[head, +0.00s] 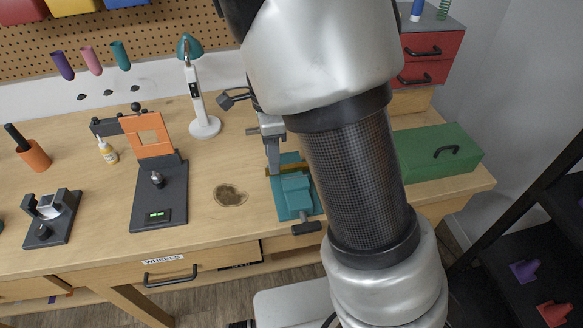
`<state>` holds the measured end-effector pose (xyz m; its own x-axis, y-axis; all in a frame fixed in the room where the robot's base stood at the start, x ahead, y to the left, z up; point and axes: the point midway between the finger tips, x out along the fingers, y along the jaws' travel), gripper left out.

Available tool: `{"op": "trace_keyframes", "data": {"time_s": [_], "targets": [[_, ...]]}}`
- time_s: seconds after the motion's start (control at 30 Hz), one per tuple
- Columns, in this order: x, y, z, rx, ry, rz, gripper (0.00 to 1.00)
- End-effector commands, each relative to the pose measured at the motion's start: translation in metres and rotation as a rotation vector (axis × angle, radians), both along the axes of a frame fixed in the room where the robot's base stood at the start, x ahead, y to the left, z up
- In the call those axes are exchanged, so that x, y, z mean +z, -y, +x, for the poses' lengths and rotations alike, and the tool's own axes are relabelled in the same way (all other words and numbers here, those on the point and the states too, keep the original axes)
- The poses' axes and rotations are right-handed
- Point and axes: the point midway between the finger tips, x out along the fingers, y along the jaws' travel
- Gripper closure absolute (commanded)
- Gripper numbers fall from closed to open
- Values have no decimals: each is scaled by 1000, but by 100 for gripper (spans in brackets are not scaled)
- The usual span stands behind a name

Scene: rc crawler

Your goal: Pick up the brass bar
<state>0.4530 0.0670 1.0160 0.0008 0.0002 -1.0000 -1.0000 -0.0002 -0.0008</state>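A teal vise (296,194) stands on the workbench right of centre, with a dark handle at its front. A narrow brass-coloured bar (290,169) lies across the vise near its jaws; my arm hides part of that area. My gripper (273,165) points down at the back of the vise, with its fingertips close to the bar. I cannot tell whether the fingers touch the bar or how far apart they are.
A white lamp (205,125) with a teal head and an orange-framed stand (160,190) are to the left on the wooden bench (100,235). A brown stain (230,195) lies on bare bench left of the vise. A green toolbox (440,153) stands at right.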

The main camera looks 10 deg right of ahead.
Motion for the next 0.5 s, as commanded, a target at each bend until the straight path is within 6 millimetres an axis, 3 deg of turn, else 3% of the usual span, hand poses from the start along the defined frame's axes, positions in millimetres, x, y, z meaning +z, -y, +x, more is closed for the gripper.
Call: {"op": "trace_keyframes", "data": {"time_s": [0.1,0.2,0.43,0.5], "targets": [[-22,1,0,-1,-4,-1,65],[-32,1,0,-1,-2,-1,65],[-33,1,1,-1,0,0,65],[-33,1,1,-1,0,0,77]]}}
